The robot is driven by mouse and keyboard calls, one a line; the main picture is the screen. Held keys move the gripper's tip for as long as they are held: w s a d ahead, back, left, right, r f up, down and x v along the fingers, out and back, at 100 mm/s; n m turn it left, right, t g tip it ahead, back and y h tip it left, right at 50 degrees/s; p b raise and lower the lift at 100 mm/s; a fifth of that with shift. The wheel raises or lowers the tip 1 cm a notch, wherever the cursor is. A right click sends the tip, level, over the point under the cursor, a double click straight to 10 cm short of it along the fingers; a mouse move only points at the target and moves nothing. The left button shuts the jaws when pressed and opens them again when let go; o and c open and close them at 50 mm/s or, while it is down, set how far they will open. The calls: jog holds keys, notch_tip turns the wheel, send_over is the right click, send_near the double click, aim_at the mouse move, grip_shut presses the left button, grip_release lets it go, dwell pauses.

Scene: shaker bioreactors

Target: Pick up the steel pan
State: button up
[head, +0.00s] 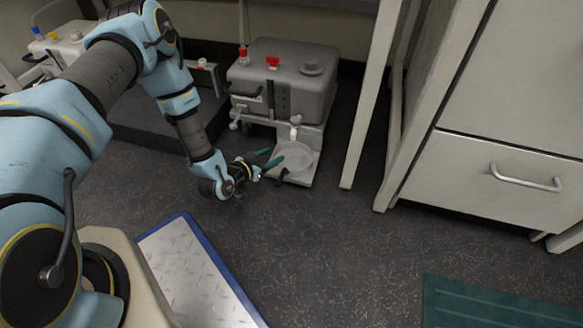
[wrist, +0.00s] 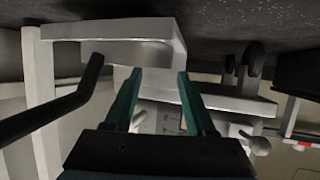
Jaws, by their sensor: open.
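The steel pan (head: 293,157) is a shallow round grey dish resting on the low pale platform of a grey tank unit. Its dark handle (head: 283,176) points toward the front left. In the wrist view, the pan (wrist: 125,52) shows edge-on at upper left, with the black handle (wrist: 55,112) reaching out to the left. My gripper (head: 271,158) is low beside the pan's left side, its teal fingers apart. In the wrist view, my gripper (wrist: 160,76) has nothing between its fingers, and the handle lies left of both. Whether a finger touches the pan cannot be told.
The grey tank (head: 284,80) with red caps stands just behind the pan. A white cabinet leg (head: 368,110) rises to its right. A drawer cabinet (head: 490,180) is farther right. Open dark floor (head: 330,250) lies in front.

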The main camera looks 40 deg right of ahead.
aim_at(284, 147)
jog(key=shift+x, duration=0.85)
jog(key=b+x, duration=0.4)
jog(key=shift+w+d+f, duration=0.2)
jog(key=shift+w, duration=0.1)
jog(key=shift+w+d, duration=0.1)
jog(key=shift+d, duration=0.2)
jog(key=shift+r, duration=0.1)
grip_shut()
